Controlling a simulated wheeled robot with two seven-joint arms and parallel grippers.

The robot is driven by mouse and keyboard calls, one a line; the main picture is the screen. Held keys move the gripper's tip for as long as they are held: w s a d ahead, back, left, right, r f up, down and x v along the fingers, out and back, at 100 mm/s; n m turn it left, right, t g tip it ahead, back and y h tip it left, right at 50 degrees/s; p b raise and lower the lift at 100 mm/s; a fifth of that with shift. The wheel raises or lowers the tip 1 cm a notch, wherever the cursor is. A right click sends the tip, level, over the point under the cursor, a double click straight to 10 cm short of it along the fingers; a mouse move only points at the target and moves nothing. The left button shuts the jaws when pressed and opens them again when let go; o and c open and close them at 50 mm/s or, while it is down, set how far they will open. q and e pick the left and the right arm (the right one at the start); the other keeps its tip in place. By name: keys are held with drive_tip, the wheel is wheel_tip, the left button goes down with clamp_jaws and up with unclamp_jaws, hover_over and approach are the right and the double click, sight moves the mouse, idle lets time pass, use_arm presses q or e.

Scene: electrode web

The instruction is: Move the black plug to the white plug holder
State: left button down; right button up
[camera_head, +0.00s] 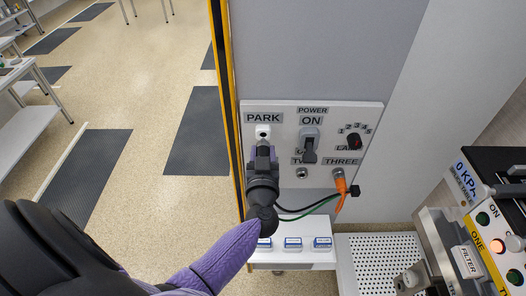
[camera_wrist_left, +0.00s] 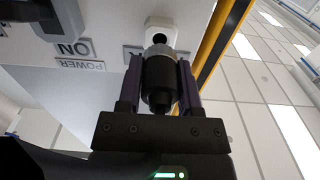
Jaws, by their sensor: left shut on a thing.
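The white plug holder (camera_head: 263,131) is on the panel under the PARK label. It also shows in the wrist view (camera_wrist_left: 161,27), with a dark round opening. My left gripper (camera_head: 262,152) is just below and in front of it, its purple fingers shut on the black plug (camera_wrist_left: 158,80). The plug has a metal collar at its front end and points at the holder. The collar overlaps the lower edge of the holder in the wrist view; I cannot tell whether it touches or enters the opening. In the head view my gripper mostly hides the plug. My right gripper is out of view.
The panel (camera_head: 372,115) also carries a POWER switch (camera_head: 309,145), a dark knob (camera_head: 354,141), a bare socket TWO (camera_head: 302,172) and an orange plug (camera_head: 341,183) at THREE. Black and green cables loop close to my left wrist. A white shelf (camera_head: 290,257) is below.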

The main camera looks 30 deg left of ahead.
use_arm(q)
drive_tip(key=shift+x, duration=1.4)
drive_tip(key=shift+c, duration=1)
unclamp_jaws()
drive_tip(key=v, duration=0.9)
drive_tip(key=shift+s+d, duration=0.25)
drive_tip(key=shift+s, duration=0.05)
